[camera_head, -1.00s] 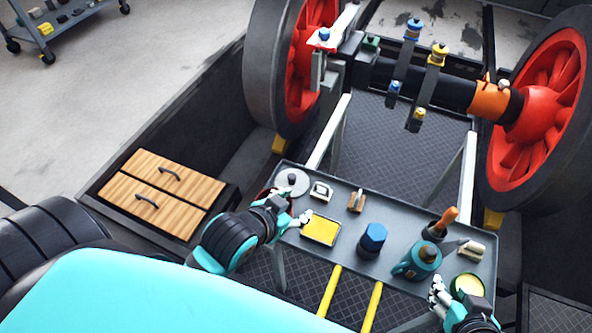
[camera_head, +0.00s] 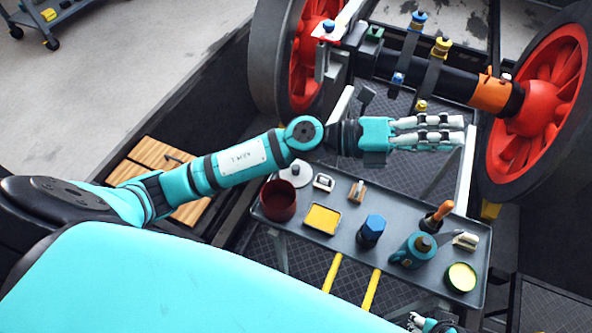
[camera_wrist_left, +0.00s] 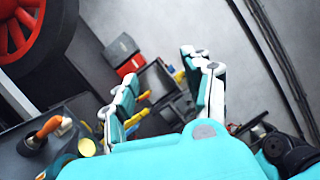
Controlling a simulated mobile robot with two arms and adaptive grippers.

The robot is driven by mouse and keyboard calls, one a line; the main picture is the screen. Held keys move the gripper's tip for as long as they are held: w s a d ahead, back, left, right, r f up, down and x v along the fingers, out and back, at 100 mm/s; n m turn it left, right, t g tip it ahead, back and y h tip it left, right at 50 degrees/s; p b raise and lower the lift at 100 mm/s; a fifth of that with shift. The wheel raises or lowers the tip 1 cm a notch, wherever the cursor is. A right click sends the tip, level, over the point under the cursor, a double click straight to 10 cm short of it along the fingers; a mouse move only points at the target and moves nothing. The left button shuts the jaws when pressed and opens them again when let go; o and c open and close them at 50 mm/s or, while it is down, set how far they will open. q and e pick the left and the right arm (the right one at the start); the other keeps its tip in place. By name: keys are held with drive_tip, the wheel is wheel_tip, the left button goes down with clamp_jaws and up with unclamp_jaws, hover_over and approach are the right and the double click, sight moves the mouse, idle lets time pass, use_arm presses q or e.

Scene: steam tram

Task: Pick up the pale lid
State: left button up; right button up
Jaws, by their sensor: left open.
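The pale lid (camera_head: 296,175), a light grey disc with a small knob, lies at the back left corner of the dark tray table in the head view. My left forearm passes just above it in the picture. My left gripper (camera_head: 462,129) is open and empty, well to the right of the lid, over the tray's far side. Its spread fingers also show in the left wrist view (camera_wrist_left: 160,70); the lid does not show there. My right gripper (camera_head: 432,322) is at the bottom edge, mostly cut off, and its jaws cannot be made out.
The tray table (camera_head: 315,252) also holds a dark red pot (camera_head: 279,201) beside the lid, a yellow tray (camera_head: 323,218), a blue-capped bottle (camera_head: 371,231), a teal can (camera_head: 412,250) and a yellow-green tin (camera_head: 461,277). Large red wheels (camera_head: 540,95) and an axle stand behind.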

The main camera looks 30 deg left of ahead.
use_arm(q)
wheel_tip(320, 180, down, 5)
drive_tip(key=m+g+y, duration=0.3)
drive_tip(key=m+g, duration=0.1)
drive_tip(key=m, duration=0.1)
drive_tip(key=m+g+y, duration=0.3)
drive_tip(key=y, duration=1.3)
hover_over(296, 167)
wheel_tip(296, 167, down, 12)
use_arm(e)
wheel_tip(296, 167, down, 6)
use_arm(q)
drive_tip(key=f, duration=0.3)
drive_tip(key=f+b, duration=0.1)
drive_tip(key=f, duration=0.3)
drive_tip(key=a+f, duration=0.1)
drive_tip(key=f, duration=0.3)
drive_tip(key=shift+b, duration=0.4)
drive_tip(key=f, duration=0.3)
drive_tip(key=d+f+b, duration=0.1)
drive_tip(key=f, duration=0.1)
drive_tip(key=shift+f, duration=0.6)
clamp_jaws()
use_arm(e)
drive_tip(key=w+v, duration=0.2)
drive_tip(key=v, duration=0.8)
drive_tip(key=shift+s+r, duration=0.15)
drive_tip(key=shift+r, duration=0.5)
